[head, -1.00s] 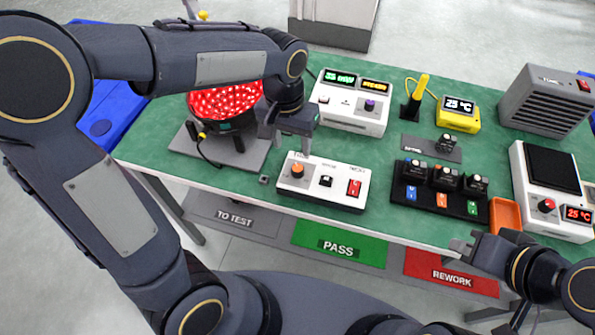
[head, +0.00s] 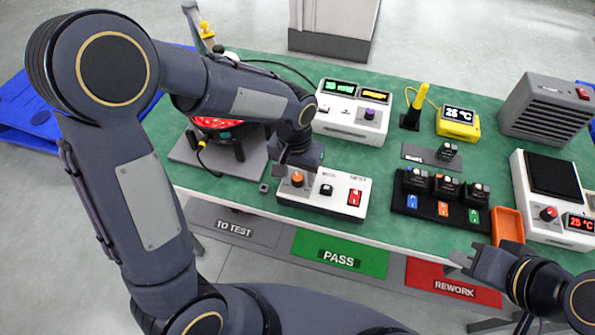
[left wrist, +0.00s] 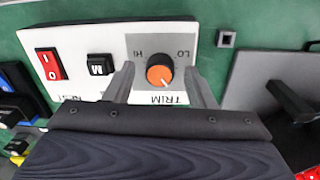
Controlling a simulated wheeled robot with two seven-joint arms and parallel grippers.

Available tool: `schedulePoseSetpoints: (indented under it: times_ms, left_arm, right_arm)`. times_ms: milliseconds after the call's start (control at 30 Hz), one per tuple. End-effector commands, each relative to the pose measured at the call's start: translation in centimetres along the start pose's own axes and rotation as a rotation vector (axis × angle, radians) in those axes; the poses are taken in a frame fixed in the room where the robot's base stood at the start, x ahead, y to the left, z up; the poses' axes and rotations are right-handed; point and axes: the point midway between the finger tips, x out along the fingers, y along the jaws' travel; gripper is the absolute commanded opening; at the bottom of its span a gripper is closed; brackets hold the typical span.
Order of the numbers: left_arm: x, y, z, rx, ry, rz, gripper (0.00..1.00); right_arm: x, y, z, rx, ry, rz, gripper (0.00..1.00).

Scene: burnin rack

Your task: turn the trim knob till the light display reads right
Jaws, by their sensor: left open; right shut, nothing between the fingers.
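The orange-capped trim knob (head: 297,180) is on the left end of the white control box (head: 340,205). In the left wrist view the knob (left wrist: 159,73) lies between the two fingers of my open left gripper (left wrist: 160,82), with a gap on each side. In the head view my left gripper (head: 285,172) is over the knob's end of the box. The light display (head: 339,87) glows green on the white meter behind, beside a yellow readout (head: 374,94); its digits are too small to read surely. My right gripper (head: 460,262) is shut and empty at the front right.
The box also carries a black button (head: 326,189) and a red switch (head: 354,198). A red-lit dome (head: 213,123) stands behind my left arm. A black rack of modules (head: 440,208) and an orange tray (head: 508,224) lie to the right.

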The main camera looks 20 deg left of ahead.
Motion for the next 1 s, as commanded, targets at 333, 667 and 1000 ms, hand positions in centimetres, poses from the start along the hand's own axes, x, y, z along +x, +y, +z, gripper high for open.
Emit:
schedulePoseSetpoints:
  times_ms: [333, 667, 1000]
  left_arm:
    - [-0.04, 0.0, 0.0, 0.0, 0.0, 0.0, 0.08]
    - [-0.07, 0.0, -0.01, 0.05, -0.003, 0.0, 0.05]
    - [-0.11, 0.0, -0.05, 0.274, -0.014, 0.001, 0.05]
  right_arm:
    - [0.0, 0.0, 0.0, 0.0, 0.0, 0.0, 0.0]
    - [-0.06, -0.03, -0.03, 0.0, 0.0, 0.0, 0.0]
    - [-0.28, -0.13, -0.14, 0.0, 0.0, 0.0, 0.0]
